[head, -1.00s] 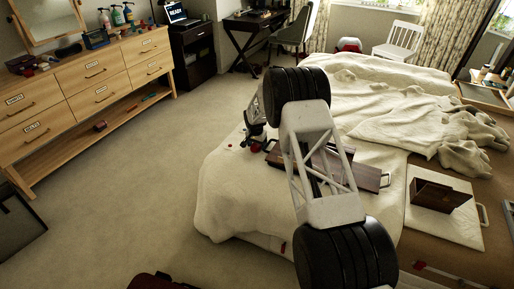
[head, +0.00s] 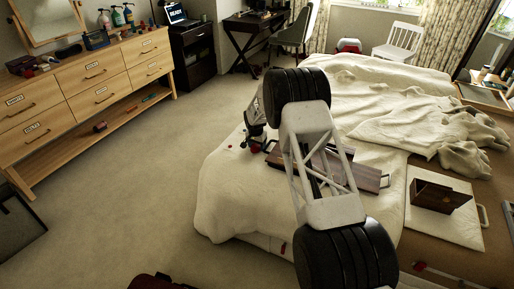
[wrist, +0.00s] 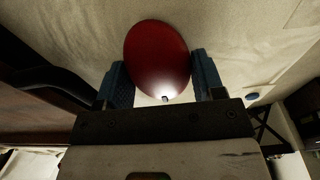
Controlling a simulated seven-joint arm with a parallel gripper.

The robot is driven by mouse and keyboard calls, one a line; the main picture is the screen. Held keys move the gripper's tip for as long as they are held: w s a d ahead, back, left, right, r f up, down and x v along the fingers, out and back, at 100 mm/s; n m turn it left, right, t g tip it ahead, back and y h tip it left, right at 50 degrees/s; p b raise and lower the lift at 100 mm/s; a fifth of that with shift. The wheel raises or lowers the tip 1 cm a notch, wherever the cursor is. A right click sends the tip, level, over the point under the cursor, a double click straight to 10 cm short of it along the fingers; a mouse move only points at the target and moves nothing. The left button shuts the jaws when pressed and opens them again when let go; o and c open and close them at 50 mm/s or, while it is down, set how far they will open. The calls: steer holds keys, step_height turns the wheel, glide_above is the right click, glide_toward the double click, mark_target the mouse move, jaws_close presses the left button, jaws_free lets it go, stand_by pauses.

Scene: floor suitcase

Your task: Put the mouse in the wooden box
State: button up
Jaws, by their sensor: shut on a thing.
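A glossy dark red, rounded mouse (wrist: 157,55) sits between the two blue fingers of my gripper (wrist: 160,72) in the wrist view. My gripper is shut on it. In the head view my gripper (head: 254,141) is over the left edge of the bed, and a small red patch of the mouse (head: 255,149) shows at its tip. A dark wooden case with metal handles (head: 369,178) lies on the bed, partly hidden behind my arm. A smaller dark brown wooden box (head: 438,196) is to its right. I cannot tell which one is the task's box.
The smaller box rests on a white board (head: 418,224) with a handle. A rumpled cream blanket (head: 235,200) covers much of the bed. A wooden dresser (head: 75,95) stands at the left. The carpet (head: 140,190) between dresser and bed is mostly clear.

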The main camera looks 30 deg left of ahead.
steer(key=shift+r, duration=0.1)
steer(key=shift+r, duration=4.9)
steer(key=shift+w+d, duration=0.1)
